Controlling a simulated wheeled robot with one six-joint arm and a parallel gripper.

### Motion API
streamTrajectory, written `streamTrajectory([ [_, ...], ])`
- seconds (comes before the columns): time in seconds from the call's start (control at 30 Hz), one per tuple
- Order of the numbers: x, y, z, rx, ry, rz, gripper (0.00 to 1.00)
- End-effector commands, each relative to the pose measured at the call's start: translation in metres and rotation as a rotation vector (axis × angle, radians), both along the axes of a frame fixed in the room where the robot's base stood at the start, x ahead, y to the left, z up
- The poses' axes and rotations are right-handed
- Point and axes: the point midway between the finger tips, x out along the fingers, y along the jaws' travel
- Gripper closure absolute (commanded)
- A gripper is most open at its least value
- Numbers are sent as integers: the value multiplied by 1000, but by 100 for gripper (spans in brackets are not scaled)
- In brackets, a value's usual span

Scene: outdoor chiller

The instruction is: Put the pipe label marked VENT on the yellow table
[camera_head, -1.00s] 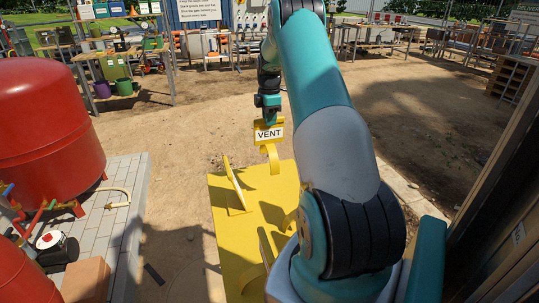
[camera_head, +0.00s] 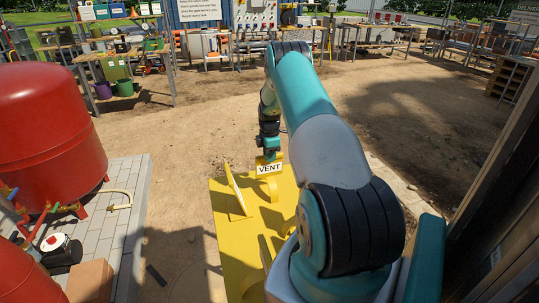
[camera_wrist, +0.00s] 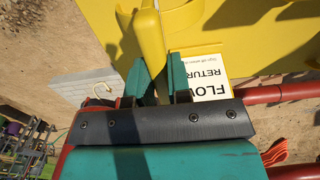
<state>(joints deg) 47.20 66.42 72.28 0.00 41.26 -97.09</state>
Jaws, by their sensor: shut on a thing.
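The yellow pipe label marked VENT (camera_head: 269,169) hangs upright from my gripper (camera_head: 269,150), its white text plate facing the head camera. It is over the far end of the yellow table (camera_head: 232,258); I cannot tell whether its lower curved part touches the top. In the wrist view the teal fingers of my gripper (camera_wrist: 160,85) are shut on a yellow part of the label (camera_wrist: 150,40). A white plate reading FLOW RETURN (camera_wrist: 208,88) shows beside the fingers.
Another yellow upright piece (camera_head: 237,192) stands on the table left of the held label, and more yellow pieces stand nearer, partly behind my arm. A red tank (camera_head: 45,130) and paved slab (camera_head: 115,225) lie to the left. Bare ground surrounds the table's far end.

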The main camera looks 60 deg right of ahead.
Motion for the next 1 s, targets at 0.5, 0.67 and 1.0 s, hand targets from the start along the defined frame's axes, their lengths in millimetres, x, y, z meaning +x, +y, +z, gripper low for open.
streamTrajectory([
  [0.5,0,0,-1,1,1,0,56],
  [0.67,1,-1,11,-1,-2,0,56],
  [1.0,1,0,84,-3,-2,0,56],
])
